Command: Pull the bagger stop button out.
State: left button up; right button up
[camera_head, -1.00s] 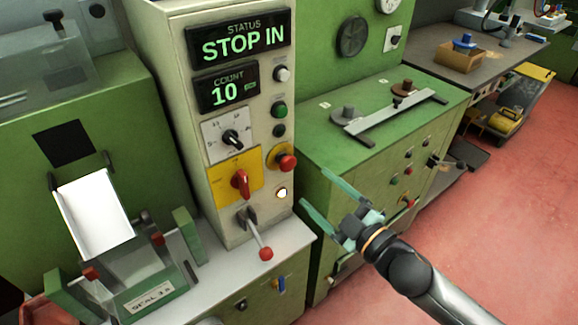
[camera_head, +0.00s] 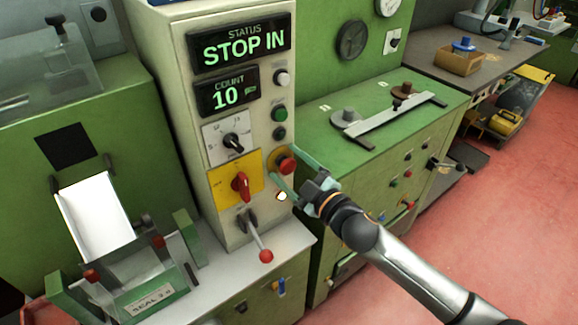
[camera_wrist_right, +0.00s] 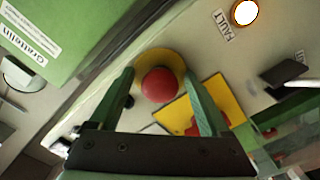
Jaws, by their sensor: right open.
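The bagger stop button is a red mushroom head (camera_head: 287,166) on a yellow disc, on the right side of the beige control panel (camera_head: 165,100). The status display (camera_head: 240,43) reads STOP IN. My right gripper (camera_head: 292,168) is open, with its green fingers reaching toward the button from the right. In the right wrist view the red button (camera_wrist_right: 159,85) shows between the two open fingers (camera_wrist_right: 163,97). I cannot tell whether the fingertips are level with the head; no grip on it shows. My left gripper is not in view.
Close by on the panel are a red rotary switch (camera_head: 241,185) on a yellow plate, a green button (camera_head: 280,114), a lit white lamp (camera_head: 282,196) and a red-knobbed lever (camera_head: 265,256). A green cabinet (camera_head: 380,180) stands to the right.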

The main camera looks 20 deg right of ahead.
grip_shut()
dwell(0.7)
